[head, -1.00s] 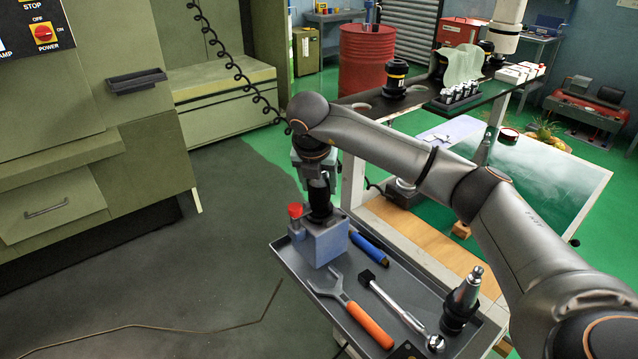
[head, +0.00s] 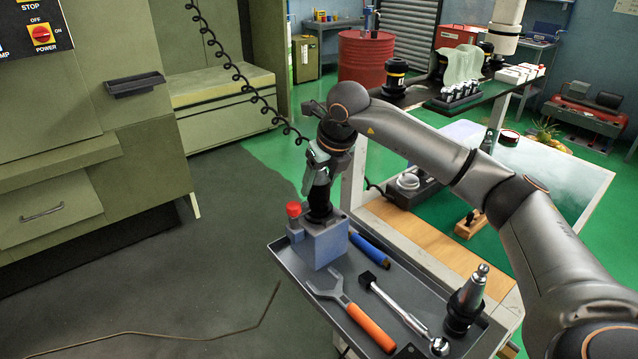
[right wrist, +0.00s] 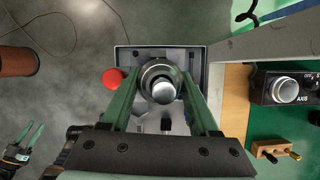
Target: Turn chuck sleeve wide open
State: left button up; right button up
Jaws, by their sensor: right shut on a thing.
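A black chuck (head: 319,205) stands upright in a grey-blue block (head: 325,243) on the grey tray. It shows from above in the right wrist view (right wrist: 161,82), with a bright round metal end in its middle. My right gripper (head: 320,172) comes down over the chuck from above. Its two green fingers (right wrist: 160,92) are shut on the chuck sleeve, one on each side. How far the sleeve is open cannot be told. My left gripper (right wrist: 27,137) shows only at the lower left of the right wrist view, with its fingers apart and empty.
A red knob (head: 293,209) stands close beside the chuck. A control box (right wrist: 285,90) is at the right.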

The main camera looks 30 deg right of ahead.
jog(key=n+y, duration=0.1)
jog(key=n, duration=0.1)
jog(key=n+p, duration=0.1)
jog(key=n, duration=0.1)
jog(key=shift+d+r+n+y, duration=0.1)
jog(key=shift+r+n+y, duration=0.05)
jog(key=shift+n+y, duration=0.2)
jog(key=n+g+y+p, duration=0.1)
jog(key=n, duration=0.2)
jog(key=shift+w+n+p, duration=0.1)
jog(key=shift+n+p, duration=0.25)
jog(key=n+g+y+p, duration=0.1)
jog(key=n, duration=0.2)
jog(key=shift+n, duration=0.3)
jog(key=n+g+p, duration=0.1)
jog(key=n, duration=0.2)
jog(key=shift+w+n+y, duration=0.1)
jog(key=shift+n+y, duration=0.2)
jog(key=shift+y, duration=0.05)
jog(key=shift+n+g, duration=1)
jog(key=shift+n, duration=1.2)
jog(key=o, duration=1.4)
jog(key=shift+c, duration=0.2)
